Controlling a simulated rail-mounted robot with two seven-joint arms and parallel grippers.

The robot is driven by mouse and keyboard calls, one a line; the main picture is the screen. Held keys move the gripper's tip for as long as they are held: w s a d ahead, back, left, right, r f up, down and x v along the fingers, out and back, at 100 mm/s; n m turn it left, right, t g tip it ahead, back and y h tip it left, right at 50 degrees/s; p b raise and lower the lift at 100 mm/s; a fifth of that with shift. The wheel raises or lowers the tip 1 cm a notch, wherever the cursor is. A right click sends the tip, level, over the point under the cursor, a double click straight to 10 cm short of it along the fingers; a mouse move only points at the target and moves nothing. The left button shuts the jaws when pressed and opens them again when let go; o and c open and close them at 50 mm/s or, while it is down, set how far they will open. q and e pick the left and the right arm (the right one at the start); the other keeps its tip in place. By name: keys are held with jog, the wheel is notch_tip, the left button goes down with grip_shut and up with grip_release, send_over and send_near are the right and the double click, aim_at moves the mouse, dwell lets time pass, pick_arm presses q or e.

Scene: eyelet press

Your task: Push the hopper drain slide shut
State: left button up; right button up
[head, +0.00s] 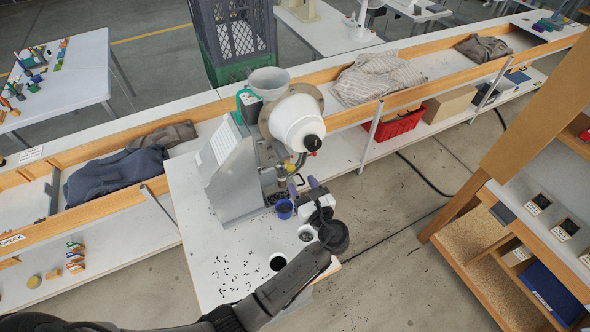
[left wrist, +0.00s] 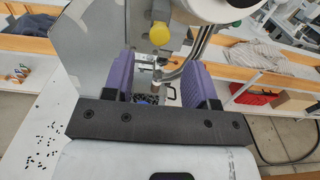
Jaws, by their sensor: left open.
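The grey eyelet press (head: 232,172) stands on a white table, with a white rounded hopper body (head: 297,122) on its upper right. A small yellow part (head: 282,170) sits below the hopper; in the left wrist view a round yellow knob (left wrist: 158,34) shows above and between my fingers. I cannot tell for sure which part is the drain slide or how far it is open. My left gripper (head: 304,186) is open, its purple fingers beside the lower front of the press. In the left wrist view the left gripper (left wrist: 160,78) has no object clearly held. My right gripper is not in view.
Black eyelets lie scattered on the white table (head: 205,250) and floor. A wooden-edged bench with cloths (head: 115,172) runs behind, and a wooden shelf unit (head: 510,235) stands at right.

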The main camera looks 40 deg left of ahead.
pick_arm(q)
jog(key=p+v, duration=0.1)
jog(key=v, duration=0.5)
jog(key=shift+s+d, duration=0.25)
jog(key=shift+d, duration=0.1)
jog(key=shift+f, duration=0.1)
